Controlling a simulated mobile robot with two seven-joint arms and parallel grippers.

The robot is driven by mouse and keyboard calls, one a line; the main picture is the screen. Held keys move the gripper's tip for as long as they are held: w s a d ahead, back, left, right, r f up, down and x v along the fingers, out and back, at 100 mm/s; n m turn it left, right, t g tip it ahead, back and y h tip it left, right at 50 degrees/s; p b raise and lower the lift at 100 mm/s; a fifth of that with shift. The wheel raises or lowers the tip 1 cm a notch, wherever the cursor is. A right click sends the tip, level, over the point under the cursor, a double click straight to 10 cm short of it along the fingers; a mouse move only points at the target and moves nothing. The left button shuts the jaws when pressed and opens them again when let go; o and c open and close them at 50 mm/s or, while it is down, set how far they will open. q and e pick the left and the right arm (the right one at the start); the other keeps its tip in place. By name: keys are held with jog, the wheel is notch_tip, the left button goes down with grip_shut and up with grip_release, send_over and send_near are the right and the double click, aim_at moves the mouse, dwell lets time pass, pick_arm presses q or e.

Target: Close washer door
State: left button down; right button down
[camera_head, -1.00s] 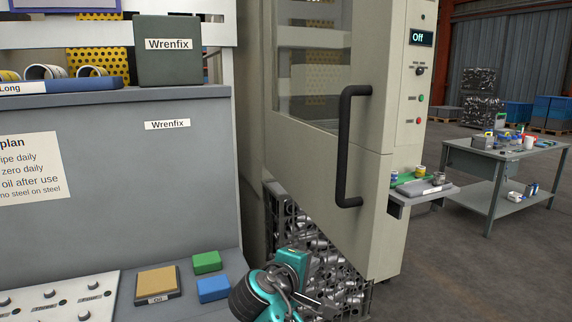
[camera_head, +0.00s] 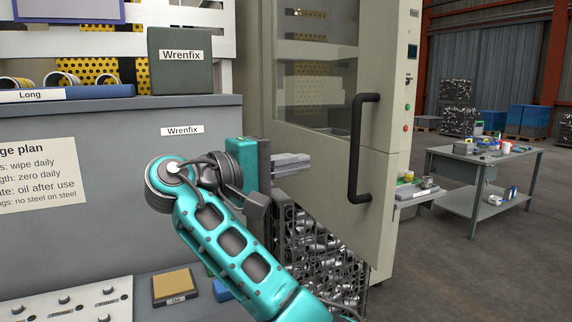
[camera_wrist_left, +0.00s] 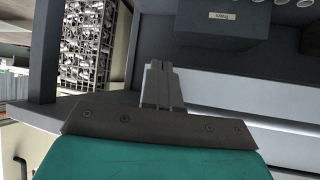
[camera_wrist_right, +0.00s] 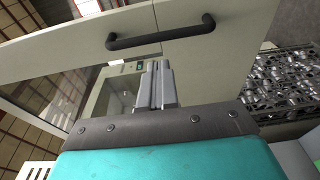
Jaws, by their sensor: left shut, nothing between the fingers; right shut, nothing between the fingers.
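The washer door (camera_head: 395,200) is a tall beige panel with a window and a black bar handle (camera_head: 356,150). In the head view it stands angled; how far it is open is hard to tell. In the right wrist view the handle (camera_wrist_right: 160,35) lies beyond the fingertips. My right gripper (camera_head: 306,160), teal and grey, is shut and empty, left of the handle and apart from it. Its fingers also show in the right wrist view (camera_wrist_right: 157,70). My left gripper (camera_wrist_left: 162,75) is shut and empty in the left wrist view, outside the head view.
A grey bench (camera_head: 80,225) with a Wrenfix box (camera_head: 180,60) stands left. A mesh crate (camera_head: 320,250) of metal parts stands below the door. A small shelf (camera_head: 412,198) and a work table (camera_head: 480,165) are at right. Floor between them is clear.

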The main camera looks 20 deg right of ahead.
aim_at(351, 154)
jog(key=x, duration=1)
jog(key=shift+d+f, duration=0.1)
jog(key=shift+d, duration=0.1)
